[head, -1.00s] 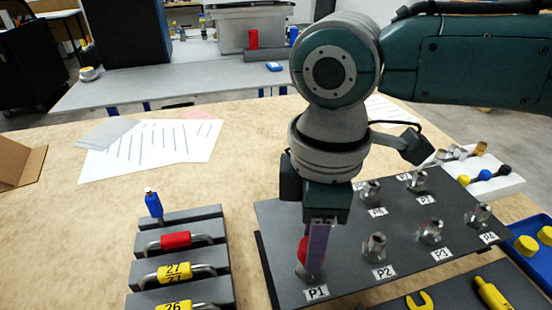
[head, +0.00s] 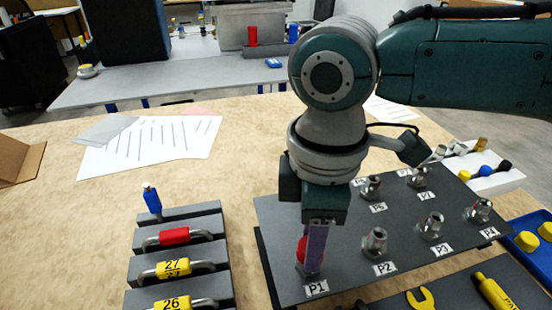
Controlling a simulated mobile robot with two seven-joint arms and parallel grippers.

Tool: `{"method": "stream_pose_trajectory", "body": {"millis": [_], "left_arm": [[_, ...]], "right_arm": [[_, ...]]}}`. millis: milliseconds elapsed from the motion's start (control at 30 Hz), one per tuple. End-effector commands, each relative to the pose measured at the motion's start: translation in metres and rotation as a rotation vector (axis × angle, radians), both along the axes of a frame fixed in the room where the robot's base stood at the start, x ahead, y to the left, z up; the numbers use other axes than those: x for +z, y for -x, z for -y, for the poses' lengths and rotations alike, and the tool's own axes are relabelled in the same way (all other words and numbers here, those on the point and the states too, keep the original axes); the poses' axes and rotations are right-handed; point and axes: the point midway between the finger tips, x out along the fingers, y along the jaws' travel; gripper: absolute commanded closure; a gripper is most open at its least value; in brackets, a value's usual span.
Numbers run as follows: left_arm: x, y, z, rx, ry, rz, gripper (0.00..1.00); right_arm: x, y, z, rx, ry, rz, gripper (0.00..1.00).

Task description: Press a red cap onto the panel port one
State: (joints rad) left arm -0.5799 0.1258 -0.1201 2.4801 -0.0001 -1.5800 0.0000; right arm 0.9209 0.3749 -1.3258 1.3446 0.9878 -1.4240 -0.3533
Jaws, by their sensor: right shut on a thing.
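The dark panel (head: 350,275) lies on the table with several metal ports, each with a label. The P1 label (head: 316,288) sits at the panel's front left corner. My right gripper (head: 312,262) points down at port P1 and is shut on a red cap (head: 301,250). The cap is at the port, partly hidden by the finger. The P1 port is mostly hidden, so I cannot tell how far the cap sits on it. The neighbouring P2 port (head: 375,241) is bare metal. My left gripper is out of view.
A dark rack (head: 192,212) with red and yellow handled tools and a blue-handled one stands left of the panel. A white holder (head: 498,180) and a blue tray (head: 520,222) with yellow caps are at the right. Papers (head: 150,145) lie at the back left.

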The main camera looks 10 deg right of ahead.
Motion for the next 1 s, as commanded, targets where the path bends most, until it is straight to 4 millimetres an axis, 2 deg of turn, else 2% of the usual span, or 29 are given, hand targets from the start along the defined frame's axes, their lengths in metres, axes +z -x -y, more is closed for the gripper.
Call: {"method": "stream_pose_trajectory", "body": {"millis": [367,400,700,1000], "left_arm": [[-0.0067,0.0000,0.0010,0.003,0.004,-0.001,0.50],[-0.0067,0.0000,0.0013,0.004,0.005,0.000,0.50],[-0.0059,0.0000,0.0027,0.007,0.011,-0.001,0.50],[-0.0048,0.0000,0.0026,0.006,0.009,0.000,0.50]], "right_arm": [[-0.0107,0.0001,-0.0002,-0.004,0.000,0.000,1.00],[-0.0109,0.0001,-0.0002,-0.004,0.000,0.000,0.57],[-0.0100,0.0001,0.0000,-0.004,0.000,0.000,0.23],[-0.0064,-0.0002,-0.0002,-0.004,-0.001,0.000,0.23]]}}
